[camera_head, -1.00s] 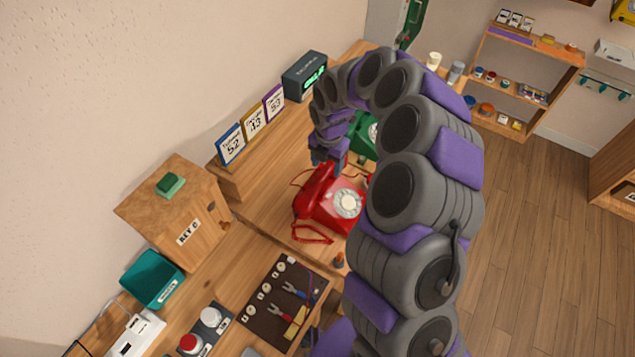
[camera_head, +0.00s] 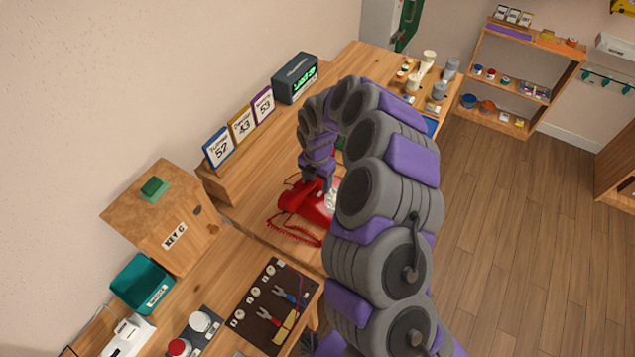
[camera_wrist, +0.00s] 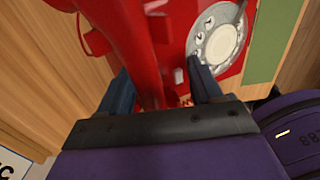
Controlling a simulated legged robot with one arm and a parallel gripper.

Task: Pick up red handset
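The red dial phone (camera_head: 304,207) sits on the wooden desk with its coiled cord at its front left. My gripper (camera_head: 313,183) is down at the top of the phone, and my arm hides the phone's right part. In the wrist view the red handset (camera_wrist: 150,50) runs between the two blue fingers of my gripper (camera_wrist: 160,88). The fingers are apart, one on each side of the handset, and a gap shows beside the right finger. The phone's white dial (camera_wrist: 217,45) shows just right of the handset.
A green phone is mostly hidden behind my arm. Number cards (camera_head: 241,126) and a dark clock (camera_head: 295,78) stand along the desk's wall side. A wooden key box (camera_head: 162,215) and a tool board (camera_head: 268,305) are nearer. Cups and jars (camera_head: 428,75) stand at the far end.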

